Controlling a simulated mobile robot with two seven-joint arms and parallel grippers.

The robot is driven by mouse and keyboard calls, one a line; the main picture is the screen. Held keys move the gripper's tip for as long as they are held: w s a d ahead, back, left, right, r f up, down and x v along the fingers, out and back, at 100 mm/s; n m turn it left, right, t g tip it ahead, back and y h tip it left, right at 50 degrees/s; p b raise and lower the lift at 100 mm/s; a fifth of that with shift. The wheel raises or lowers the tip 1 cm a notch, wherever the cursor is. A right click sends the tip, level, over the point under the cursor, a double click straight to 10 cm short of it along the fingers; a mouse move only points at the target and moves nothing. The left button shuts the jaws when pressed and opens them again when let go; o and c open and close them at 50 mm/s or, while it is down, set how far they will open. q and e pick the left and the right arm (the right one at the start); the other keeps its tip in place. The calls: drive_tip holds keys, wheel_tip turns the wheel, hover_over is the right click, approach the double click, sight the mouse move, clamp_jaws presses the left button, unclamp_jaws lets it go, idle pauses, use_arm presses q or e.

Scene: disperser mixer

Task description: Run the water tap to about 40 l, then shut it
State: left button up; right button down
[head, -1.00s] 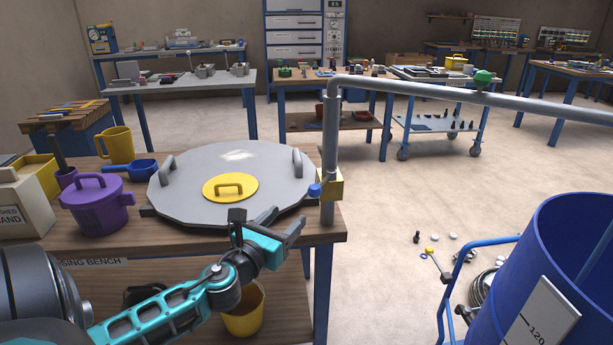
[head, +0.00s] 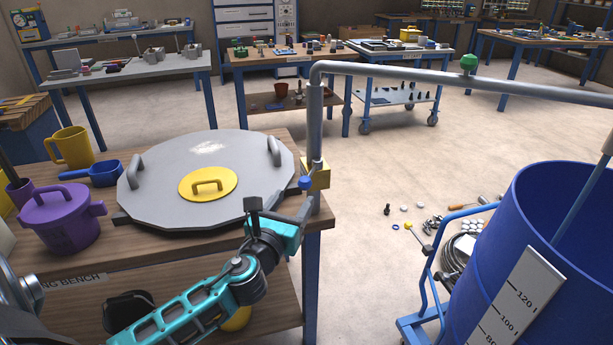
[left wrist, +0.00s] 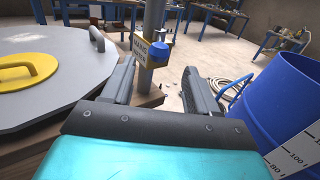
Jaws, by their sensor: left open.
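A blue tap knob (head: 306,183) sits on a yellow block (head: 319,175) low on the upright grey pipe (head: 315,120), at the bench's right corner. A blue drum (head: 555,215) stands at right with a white litre scale (head: 517,300) reading 80, 100 and 120. Its water level is hidden. My right gripper is out of view.
The pipe runs right over the drum and carries a green knob (head: 468,62). A large grey lid (head: 240,160) with handles lies on the wooden bench (head: 170,240), beside a purple pot (head: 60,215). A blue trolley (head: 432,285) and loose items are on the floor.

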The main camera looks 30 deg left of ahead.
sight(308, 178)
use_arm(q)
drive_tip(key=x, duration=1)
drive_tip(key=shift+w, duration=0.1)
clamp_jaws()
idle(0.3)
